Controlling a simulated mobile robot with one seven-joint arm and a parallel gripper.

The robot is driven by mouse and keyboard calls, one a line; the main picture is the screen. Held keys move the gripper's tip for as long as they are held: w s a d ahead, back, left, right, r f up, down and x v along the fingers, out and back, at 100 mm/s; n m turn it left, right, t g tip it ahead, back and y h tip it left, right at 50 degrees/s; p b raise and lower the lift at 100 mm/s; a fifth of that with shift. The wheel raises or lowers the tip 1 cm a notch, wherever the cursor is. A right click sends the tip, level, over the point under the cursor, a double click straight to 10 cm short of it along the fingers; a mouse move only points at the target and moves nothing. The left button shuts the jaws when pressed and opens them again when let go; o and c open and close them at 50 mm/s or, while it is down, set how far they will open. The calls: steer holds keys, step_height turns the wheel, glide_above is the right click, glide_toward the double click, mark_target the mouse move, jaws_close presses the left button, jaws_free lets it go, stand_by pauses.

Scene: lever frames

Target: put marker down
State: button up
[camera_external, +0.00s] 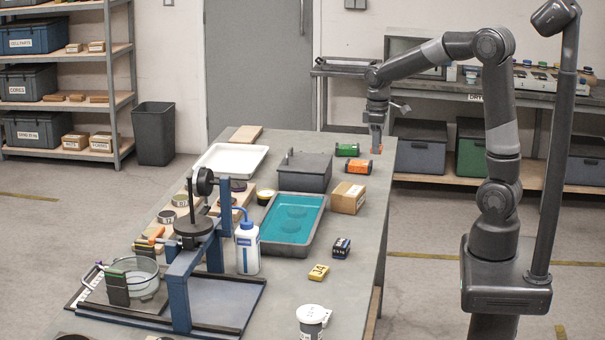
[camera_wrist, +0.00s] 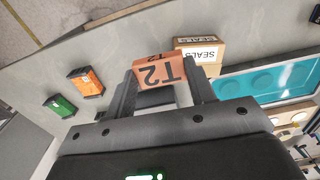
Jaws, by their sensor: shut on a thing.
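The marker, an orange-brown block labelled T2 (camera_wrist: 158,72), sits between the fingertips of my gripper (camera_wrist: 162,90) in the wrist view. The gripper is shut on it. In the external view my gripper (camera_external: 376,149) points down over the far right corner of the grey table (camera_external: 378,215), with a small orange patch of the marker showing at its tips. Whether the marker touches the table or hangs just above it I cannot tell.
A green block (camera_external: 347,149) and an orange block (camera_external: 358,166) lie left of my gripper. The SEALS box (camera_external: 348,198), a dark box (camera_external: 315,172) and a teal tray (camera_external: 268,222) stand nearer the camera. The table's right edge is close to my gripper.

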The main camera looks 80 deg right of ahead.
steer(key=shift+s+d+r, duration=0.25)
steer(key=shift+s+d, duration=0.05)
steer(key=shift+d, duration=0.35)
glide_above(349, 189)
step_height(349, 189, down, 7)
steer(key=shift+a+r, duration=0.1)
steer(key=shift+a, duration=0.05)
steer(key=shift+f, duration=2)
steer(key=shift+f, duration=0.1)
steer(key=o, duration=1)
steer(key=shift+c, duration=0.2)
